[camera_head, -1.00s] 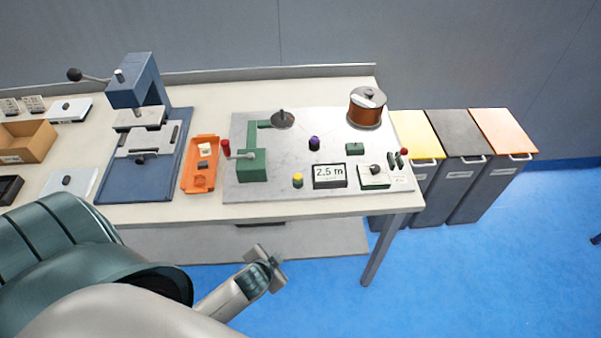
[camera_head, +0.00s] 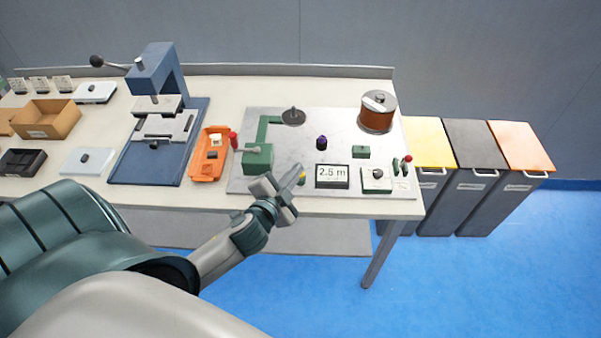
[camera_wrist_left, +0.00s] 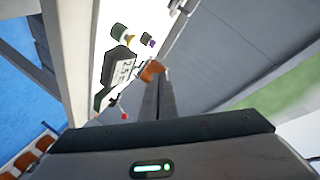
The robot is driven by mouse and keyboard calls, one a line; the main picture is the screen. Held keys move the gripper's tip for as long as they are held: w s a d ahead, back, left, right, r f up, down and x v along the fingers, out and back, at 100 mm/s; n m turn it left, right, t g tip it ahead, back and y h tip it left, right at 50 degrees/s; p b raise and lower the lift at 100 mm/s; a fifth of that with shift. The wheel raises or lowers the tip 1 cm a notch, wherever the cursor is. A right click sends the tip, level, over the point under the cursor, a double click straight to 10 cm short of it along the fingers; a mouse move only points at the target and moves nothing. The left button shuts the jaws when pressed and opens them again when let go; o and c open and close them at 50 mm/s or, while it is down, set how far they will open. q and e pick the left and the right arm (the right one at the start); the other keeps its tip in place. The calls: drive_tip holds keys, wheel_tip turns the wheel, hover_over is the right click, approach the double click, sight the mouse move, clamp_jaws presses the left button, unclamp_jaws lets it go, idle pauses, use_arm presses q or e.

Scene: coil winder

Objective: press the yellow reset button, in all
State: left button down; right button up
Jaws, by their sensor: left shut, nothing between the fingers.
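The yellow reset button (camera_head: 302,178) is on the front edge of the grey machine plate (camera_head: 240,180), left of the display reading 2.5 m (camera_head: 332,176). It is partly hidden behind my left gripper (camera_head: 297,172) in the head view. My left gripper is shut and empty, with its fingertips near the button; I cannot tell whether they touch. In the left wrist view the shut fingers (camera_wrist_left: 160,95) point toward the machine, and a yellow patch (camera_wrist_left: 128,40) that looks like the button shows beyond the display (camera_wrist_left: 122,63). My right gripper is not in view.
A copper spool (camera_head: 376,118) stands behind. An orange tray (camera_head: 210,153) and blue press (camera_head: 150,170) are left. Bins stand right of the table.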

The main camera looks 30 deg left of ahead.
use_arm(q)
drive_tip(key=w+d+r+m+t+h, duration=0.2)
drive_tip(key=w+r+m+h, duration=0.15)
drive_tip(key=r+m, duration=0.25)
drive_tip(key=w+d+r+m+t+h, duration=0.2)
drive_tip(key=w+d+r+m+h, duration=0.1)
drive_tip(key=r+m+h, duration=0.25)
drive_tip(key=m+g, duration=1.3)
drive_tip(key=m, duration=0.4)
hover_over(301, 176)
drive_tip(key=a, duration=0.2)
wheel_tip(301, 176, down, 7)
drive_tip(key=shift+s+d+p, duration=0.1)
drive_tip(key=shift+d+p, duration=0.05)
drive_tip(key=shift+p, duration=0.2)
drive_tip(key=shift+f, duration=0.1)
drive_tip(key=shift+f+b, duration=3)
drive_tip(key=shift+f, duration=1.3)
